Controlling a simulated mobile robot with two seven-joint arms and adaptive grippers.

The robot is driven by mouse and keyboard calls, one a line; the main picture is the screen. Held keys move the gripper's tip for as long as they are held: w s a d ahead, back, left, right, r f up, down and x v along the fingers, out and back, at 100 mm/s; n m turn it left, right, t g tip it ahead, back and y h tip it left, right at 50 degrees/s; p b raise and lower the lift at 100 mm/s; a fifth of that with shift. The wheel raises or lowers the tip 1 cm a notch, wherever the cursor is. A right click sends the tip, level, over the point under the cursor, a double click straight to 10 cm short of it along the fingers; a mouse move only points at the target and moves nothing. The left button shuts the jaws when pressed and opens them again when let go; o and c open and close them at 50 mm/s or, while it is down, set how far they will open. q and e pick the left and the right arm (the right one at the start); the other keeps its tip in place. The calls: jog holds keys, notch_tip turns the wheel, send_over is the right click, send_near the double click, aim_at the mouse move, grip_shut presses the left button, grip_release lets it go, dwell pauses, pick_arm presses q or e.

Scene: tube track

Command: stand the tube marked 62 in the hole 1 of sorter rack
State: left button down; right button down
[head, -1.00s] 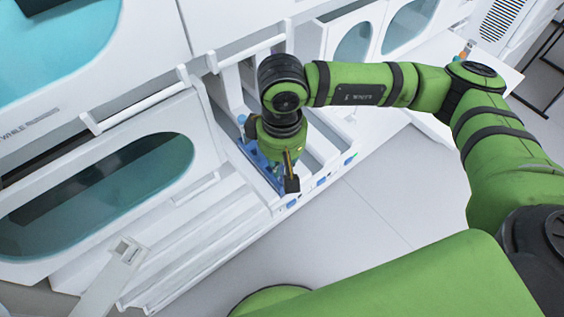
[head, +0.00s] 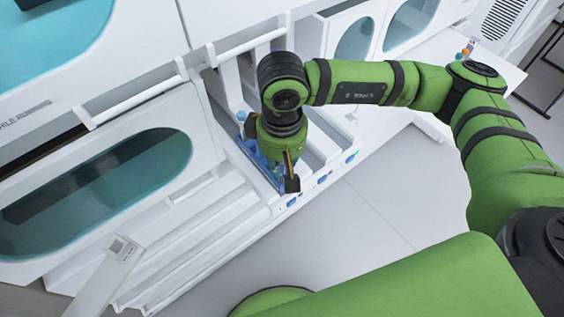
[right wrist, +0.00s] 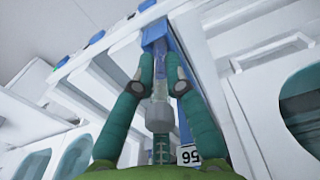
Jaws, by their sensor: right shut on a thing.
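My right gripper (head: 278,165) points down over a blue rack (head: 258,158) on the white bench; my wrist hides its fingertips in the head view. In the right wrist view the right gripper (right wrist: 157,68) has both green fingers closed on a slim, clear bluish tube (right wrist: 157,82) with a grey-white cap. The tube's far end points toward the blue rack (right wrist: 154,34); I cannot tell whether it is in a hole. A white number label (right wrist: 188,155) shows beside the cap, with digits upside down; I cannot tell what it is fixed to. My left gripper is not in view.
White channels and walls (head: 322,150) stand close beside the rack. A white cabinet door with a teal window (head: 95,190) is at left, and a white handle bar (head: 245,47) runs behind.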

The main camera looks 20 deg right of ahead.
jog(key=shift+f, duration=0.1)
jog(key=c, duration=1.2)
grip_release()
notch_tip(320, 180, up, 12)
jog(key=shift+s, duration=0.1)
